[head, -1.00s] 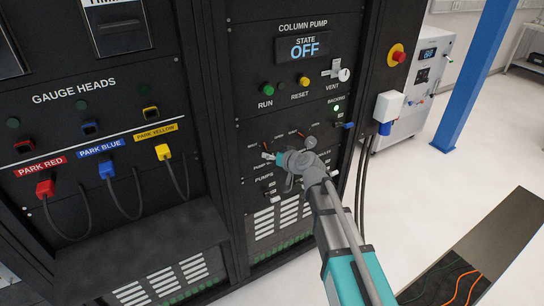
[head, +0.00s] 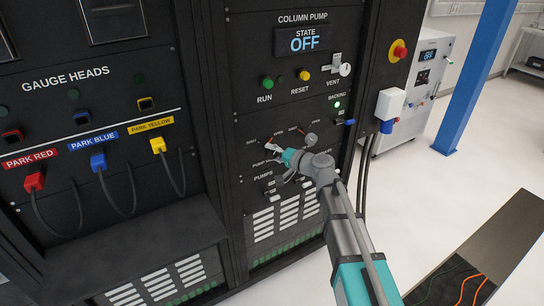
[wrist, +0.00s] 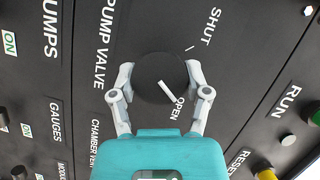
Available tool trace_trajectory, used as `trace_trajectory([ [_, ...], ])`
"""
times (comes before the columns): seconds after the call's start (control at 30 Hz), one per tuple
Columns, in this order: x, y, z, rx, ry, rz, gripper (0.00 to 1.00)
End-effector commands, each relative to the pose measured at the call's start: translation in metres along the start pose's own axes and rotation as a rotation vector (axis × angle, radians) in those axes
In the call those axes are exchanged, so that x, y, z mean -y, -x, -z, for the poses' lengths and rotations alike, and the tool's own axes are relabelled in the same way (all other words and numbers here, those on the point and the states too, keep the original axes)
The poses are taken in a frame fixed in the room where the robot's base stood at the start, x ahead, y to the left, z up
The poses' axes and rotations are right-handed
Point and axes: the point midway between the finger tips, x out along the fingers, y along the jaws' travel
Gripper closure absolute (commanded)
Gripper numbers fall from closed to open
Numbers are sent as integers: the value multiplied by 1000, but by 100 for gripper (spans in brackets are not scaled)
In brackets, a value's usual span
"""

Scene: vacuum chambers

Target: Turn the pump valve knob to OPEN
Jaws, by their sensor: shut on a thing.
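The pump valve knob (wrist: 156,70) is a round black knob with a white pointer line, in the middle of the wrist view. Its pointer is aimed at the OPEN label (wrist: 180,108); the SHUT label (wrist: 212,27) is at upper right, with a tick mark below it. My gripper (wrist: 161,78) is shut on the knob, one finger on each side. In the head view my gripper (head: 286,162) reaches the lower part of the column pump panel (head: 305,110) from the right, and my gripper mostly hides the knob there.
A second small knob (head: 311,139) sits just right of my gripper. Above are a green RUN button (head: 266,82), a yellow RESET button (head: 303,75) and a red emergency button (head: 399,49). Plugged gauge cables hang at left. The floor at right is open near a blue post (head: 473,75).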

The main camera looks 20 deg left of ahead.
Motion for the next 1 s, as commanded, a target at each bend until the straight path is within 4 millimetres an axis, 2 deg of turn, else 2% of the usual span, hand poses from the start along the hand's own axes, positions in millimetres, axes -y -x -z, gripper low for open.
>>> trace_trajectory([
  [0.3, -2, 1, -1, 1, -123, 48, 86],
  [0.77, -1, 1, 0, 0, -141, 56, 86],
  [0.8, -1, 1, 0, 0, -141, 56, 36],
  [0.97, -1, 1, 0, -1, -141, 56, 6],
  [1.0, -1, 1, 0, -1, -141, 57, 4],
])
